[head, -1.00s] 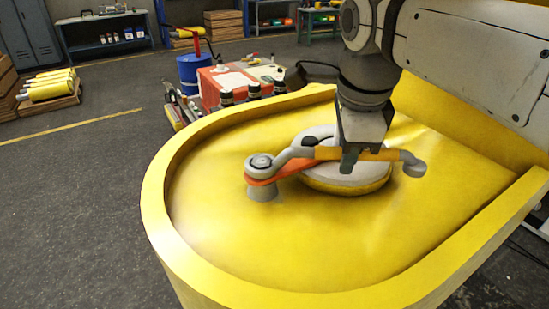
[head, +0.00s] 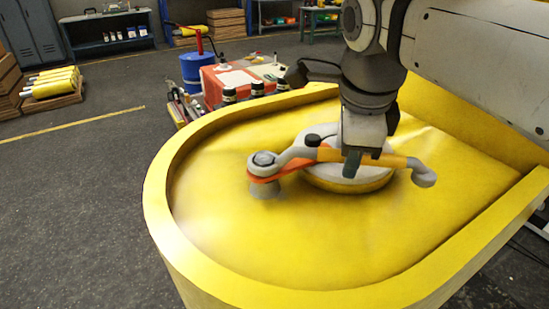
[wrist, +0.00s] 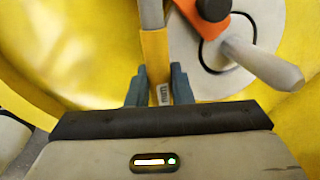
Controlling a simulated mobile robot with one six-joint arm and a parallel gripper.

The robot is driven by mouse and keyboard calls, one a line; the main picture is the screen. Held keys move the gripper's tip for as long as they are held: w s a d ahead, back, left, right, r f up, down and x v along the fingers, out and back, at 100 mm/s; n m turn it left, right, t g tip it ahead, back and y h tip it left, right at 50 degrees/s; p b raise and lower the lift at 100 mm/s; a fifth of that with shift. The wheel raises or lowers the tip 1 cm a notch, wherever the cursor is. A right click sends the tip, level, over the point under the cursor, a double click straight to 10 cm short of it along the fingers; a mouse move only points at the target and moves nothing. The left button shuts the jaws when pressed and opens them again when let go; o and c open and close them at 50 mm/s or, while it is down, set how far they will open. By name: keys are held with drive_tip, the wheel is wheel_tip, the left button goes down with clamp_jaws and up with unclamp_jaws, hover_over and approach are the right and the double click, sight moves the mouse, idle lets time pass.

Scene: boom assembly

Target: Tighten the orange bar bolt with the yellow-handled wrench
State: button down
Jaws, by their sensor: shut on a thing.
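The yellow-handled wrench (head: 390,160) lies across the round grey-and-yellow hub, with grey ends. Its left ring end sits around the bolt (head: 263,159) at the outer end of the orange bar (head: 270,178). The bar runs under the wrench from the bolt to the hub. My gripper (head: 352,163) is shut on the middle of the yellow handle. In the wrist view, the handle (wrist: 155,55) stands between the two fingers of my gripper (wrist: 160,88). Part of the orange bar (wrist: 205,14) shows at the top there. The wrench head is out of the wrist view.
A raised yellow wall (head: 160,200) curves around the yellow floor of the boom part. A grey rod (wrist: 260,62) sticks up beside the handle in the wrist view. The yellow floor in front is clear.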

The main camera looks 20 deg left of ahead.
drive_tip(key=shift+s, duration=0.1)
idle(0.3)
drive_tip(key=shift+s+m, duration=0.35)
drive_tip(key=shift+m, duration=0.15)
drive_tip(key=shift+w+r+n, duration=0.1)
drive_tip(key=shift+w+n, duration=0.5)
drive_tip(key=shift+r, duration=0.1)
drive_tip(key=shift+w+p+v, duration=0.2)
drive_tip(key=shift+p+v, duration=0.75)
drive_tip(key=shift+v, duration=0.05)
drive_tip(key=shift+w+p+v, duration=0.2)
drive_tip(key=shift+p+v, duration=0.7)
drive_tip(key=shift+v, duration=0.1)
drive_tip(key=shift+r, duration=0.15)
